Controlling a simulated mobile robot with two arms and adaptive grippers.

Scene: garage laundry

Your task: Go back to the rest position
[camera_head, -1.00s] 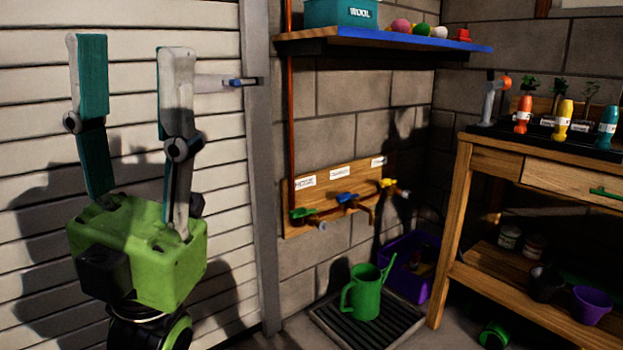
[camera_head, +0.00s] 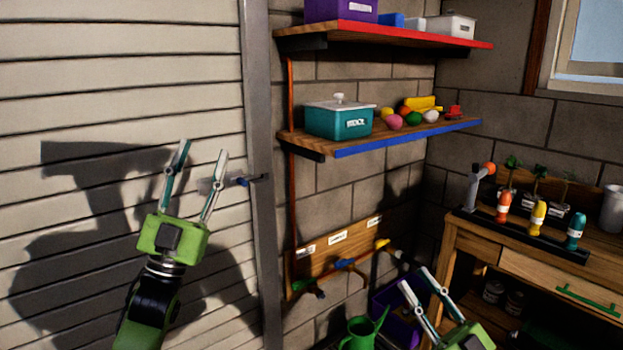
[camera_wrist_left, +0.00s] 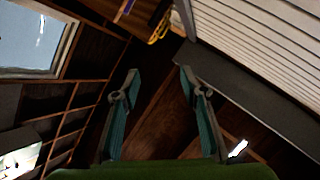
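My left gripper (camera_head: 194,180) is raised in front of the white slatted door at the left of the head view. Its two fingers point up and stand apart with nothing between them. The left wrist view also shows the left fingers (camera_wrist_left: 158,85) spread and empty, with the dark ceiling beyond. My right gripper (camera_head: 416,282) is at the bottom of the head view, in front of the wall and near the workbench. Its fingers point up and left, stand apart and hold nothing visible. Most of the right arm is out of frame.
The slatted door (camera_head: 60,90) has a latch near the left gripper. A blue-edged shelf (camera_head: 400,137) holds a teal box (camera_head: 338,120) and several small items. A red-edged shelf (camera_head: 400,32) is above. A workbench (camera_head: 520,262) stands right. A green watering can (camera_head: 362,334) is below.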

